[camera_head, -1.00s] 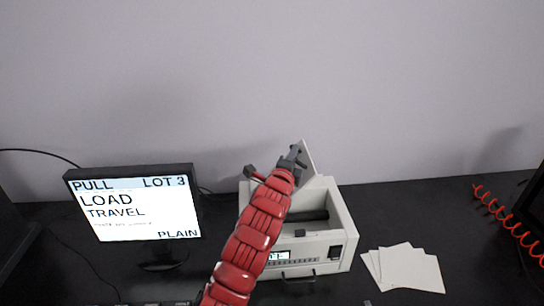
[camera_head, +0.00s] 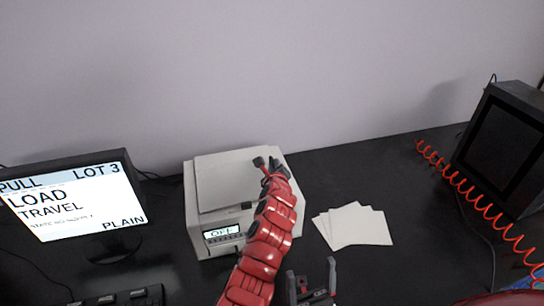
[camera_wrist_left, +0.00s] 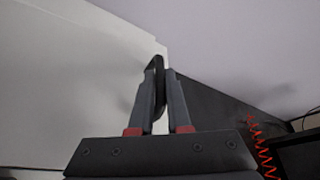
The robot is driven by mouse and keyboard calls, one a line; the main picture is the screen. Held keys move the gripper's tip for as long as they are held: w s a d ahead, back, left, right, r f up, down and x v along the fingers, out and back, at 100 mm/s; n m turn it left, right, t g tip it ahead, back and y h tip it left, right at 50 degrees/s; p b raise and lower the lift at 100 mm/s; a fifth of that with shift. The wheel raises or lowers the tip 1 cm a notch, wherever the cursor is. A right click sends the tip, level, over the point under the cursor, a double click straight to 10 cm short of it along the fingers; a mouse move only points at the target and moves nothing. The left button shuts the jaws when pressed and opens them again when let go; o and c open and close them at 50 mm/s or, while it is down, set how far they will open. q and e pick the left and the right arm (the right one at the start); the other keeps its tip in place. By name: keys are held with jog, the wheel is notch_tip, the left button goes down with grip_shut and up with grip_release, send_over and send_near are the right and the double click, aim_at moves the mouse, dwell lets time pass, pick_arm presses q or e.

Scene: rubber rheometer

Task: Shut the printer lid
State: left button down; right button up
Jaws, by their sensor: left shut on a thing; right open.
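The printer (camera_head: 207,250) is a pale box on the black desk, its small display reading "OFF". Its lid (camera_head: 225,178) lies down flat over the top, and the inside is hidden. My left gripper (camera_head: 268,163) is at the right side of the lid, partly hidden by its red arm. In the left wrist view its fingers (camera_wrist_left: 162,85) are shut on a thin dark piece beside the pale lid surface (camera_wrist_left: 75,70), apparently the lid's tab. My right gripper (camera_head: 313,280) is open and empty in front of the printer, low in the head view.
A monitor (camera_head: 75,205) stands left of the printer, with a keyboard (camera_head: 120,298) in front. Several white sheets (camera_head: 355,226) lie to the right. A dark screen unit (camera_head: 505,145) and a red coiled cord (camera_head: 470,197) are at far right. The desk behind the sheets is clear.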

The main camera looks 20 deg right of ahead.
pick_arm(q)
jog(key=shift+d+f, duration=0.25)
jog(key=shift+f, duration=0.4)
jog(key=shift+s+f+m, duration=0.1)
jog(key=shift+f+m, duration=0.15)
jog(key=shift+m, duration=0.05)
jog(key=shift+f, duration=0.15)
jog(key=c, duration=0.9)
grip_release()
jog(key=shift+r, duration=0.2)
